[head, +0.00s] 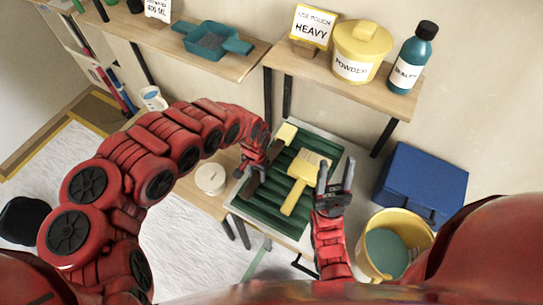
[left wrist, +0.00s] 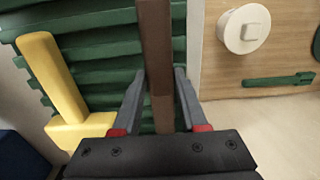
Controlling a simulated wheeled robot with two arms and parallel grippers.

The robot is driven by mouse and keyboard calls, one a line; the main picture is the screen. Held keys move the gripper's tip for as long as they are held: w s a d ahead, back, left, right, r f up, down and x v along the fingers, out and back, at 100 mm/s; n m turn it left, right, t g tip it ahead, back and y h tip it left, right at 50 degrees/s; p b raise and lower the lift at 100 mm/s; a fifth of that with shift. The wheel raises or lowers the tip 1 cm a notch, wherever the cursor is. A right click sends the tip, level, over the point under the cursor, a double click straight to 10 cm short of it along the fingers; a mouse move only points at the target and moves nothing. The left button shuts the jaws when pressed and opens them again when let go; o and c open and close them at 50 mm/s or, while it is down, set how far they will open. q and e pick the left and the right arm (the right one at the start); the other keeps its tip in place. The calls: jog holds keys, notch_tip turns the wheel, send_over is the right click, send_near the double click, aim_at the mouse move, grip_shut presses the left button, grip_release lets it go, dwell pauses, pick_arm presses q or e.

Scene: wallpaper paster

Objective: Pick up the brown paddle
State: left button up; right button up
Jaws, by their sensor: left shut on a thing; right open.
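The brown paddle (head: 251,187) lies on the left part of a green ribbed tray (head: 270,217); a cream block shows at its far end. In the left wrist view the brown paddle (left wrist: 155,40) is a long bar between the fingers. My left gripper (head: 255,162) is shut on it, low over the tray; the gripper also shows in the wrist view (left wrist: 160,88). I cannot tell whether the paddle is lifted. My right gripper (head: 336,178) is open and empty at the tray's right edge.
A yellow brush (head: 299,190) lies on the tray, right of the paddle. A white round tub (head: 210,179) stands left of it. A yellow bucket (head: 390,230) and blue box (head: 425,185) are at the right. A shelf (head: 300,69) overhangs behind.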

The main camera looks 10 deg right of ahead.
pick_arm(q)
grip_shut()
jog(key=shift+w+r, duration=0.1)
jog(key=shift+r, duration=0.35)
notch_tip(320, 180, up, 4)
jog(key=shift+p, duration=0.35)
notch_tip(320, 180, up, 5)
jog(key=p, duration=0.3)
jog(key=shift+r, duration=0.1)
